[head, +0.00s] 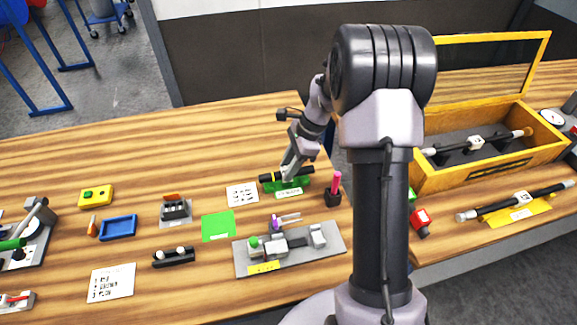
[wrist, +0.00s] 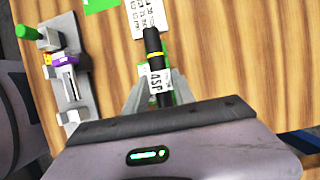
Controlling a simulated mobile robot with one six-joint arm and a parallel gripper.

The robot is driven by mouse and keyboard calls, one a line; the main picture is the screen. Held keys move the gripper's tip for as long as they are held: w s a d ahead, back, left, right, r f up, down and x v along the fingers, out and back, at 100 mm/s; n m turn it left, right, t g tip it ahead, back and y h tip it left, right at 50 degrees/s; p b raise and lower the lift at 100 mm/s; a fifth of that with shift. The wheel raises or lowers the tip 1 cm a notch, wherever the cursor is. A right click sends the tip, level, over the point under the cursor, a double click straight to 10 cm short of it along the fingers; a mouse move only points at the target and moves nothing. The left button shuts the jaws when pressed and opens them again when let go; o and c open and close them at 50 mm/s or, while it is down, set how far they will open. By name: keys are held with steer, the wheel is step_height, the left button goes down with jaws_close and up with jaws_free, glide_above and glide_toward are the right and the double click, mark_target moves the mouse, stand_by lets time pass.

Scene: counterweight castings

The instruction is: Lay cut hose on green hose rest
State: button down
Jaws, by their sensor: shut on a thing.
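The cut hose (head: 266,178) is short and black with a yellow band; it also shows in the wrist view (wrist: 152,42), with a white lettered tag. My gripper (head: 289,175) is shut on it, with a finger on either side in the wrist view (wrist: 160,92). The green hose rest (head: 298,184) is directly below the hose, with a white label on its front. In the wrist view only slivers of green show beside the fingers. The hose lies along the rest; I cannot tell whether it touches it. My fingers hide part of the hose.
A grey fixture plate (head: 320,255) lies in front of the rest, and a dark holder with a pink item (head: 334,190) stands to its right. A printed card (head: 242,195) and a green mat (head: 218,226) lie to the left. The wood behind is clear.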

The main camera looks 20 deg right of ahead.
steer(key=shift+f+b, duration=0.45)
steer(key=shift+f, duration=0.25)
steer(key=c, duration=1)
jaws_free()
steer(key=shift+o, duration=0.2)
step_height(320, 180, up, 7)
steer(key=p, duration=0.6)
steer(key=shift+r, duration=0.1)
